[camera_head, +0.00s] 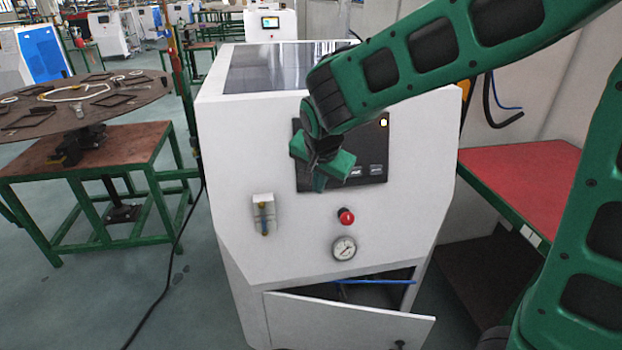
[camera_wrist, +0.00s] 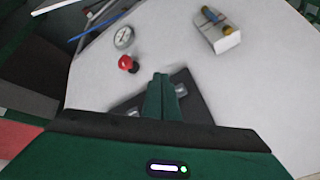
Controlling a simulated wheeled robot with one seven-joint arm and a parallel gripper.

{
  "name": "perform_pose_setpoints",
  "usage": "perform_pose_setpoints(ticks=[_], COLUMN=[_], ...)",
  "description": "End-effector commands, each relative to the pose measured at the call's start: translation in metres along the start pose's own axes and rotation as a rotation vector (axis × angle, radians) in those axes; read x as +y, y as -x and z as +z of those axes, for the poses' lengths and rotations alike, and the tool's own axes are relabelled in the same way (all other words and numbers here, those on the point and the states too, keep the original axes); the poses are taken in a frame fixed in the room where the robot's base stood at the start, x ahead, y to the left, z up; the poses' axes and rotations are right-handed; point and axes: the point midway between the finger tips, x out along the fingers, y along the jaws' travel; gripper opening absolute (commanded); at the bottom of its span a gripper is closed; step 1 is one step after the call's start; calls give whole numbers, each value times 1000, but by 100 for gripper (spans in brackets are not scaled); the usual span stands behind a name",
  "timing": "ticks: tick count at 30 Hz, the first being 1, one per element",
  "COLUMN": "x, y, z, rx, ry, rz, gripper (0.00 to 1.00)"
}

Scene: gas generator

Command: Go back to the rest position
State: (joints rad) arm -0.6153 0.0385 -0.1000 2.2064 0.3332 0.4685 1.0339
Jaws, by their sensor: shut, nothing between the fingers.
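My gripper (camera_head: 320,182) is in front of the black control panel (camera_head: 372,150) of the white gas generator (camera_head: 228,150). In the wrist view the fingers of my gripper (camera_wrist: 162,84) are together, with nothing between them, over the dark panel (camera_wrist: 201,104). My green arm reaches in from the upper right and hides part of the panel and the machine's top. Whether the fingertips touch the panel I cannot tell.
Below the panel are a red button (camera_head: 346,216), a gauge (camera_head: 344,248) and a small valve block (camera_head: 264,214). The lower door (camera_head: 345,318) stands open. A red-topped bench (camera_head: 525,178) is at right, a round table (camera_head: 120,98) at left.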

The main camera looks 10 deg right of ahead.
Motion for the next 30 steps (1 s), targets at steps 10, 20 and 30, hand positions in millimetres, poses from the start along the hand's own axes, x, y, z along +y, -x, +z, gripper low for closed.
perform_pose_setpoints(ticks=[10, 20, 30], x=[22, 191, 344], y=[3, 41, 98], z=[-12, -56, -14], rx=[-5, -120, -327], ry=[2, 59, 124], rz=[27, 198, 257], gripper=[0, 0, 0])
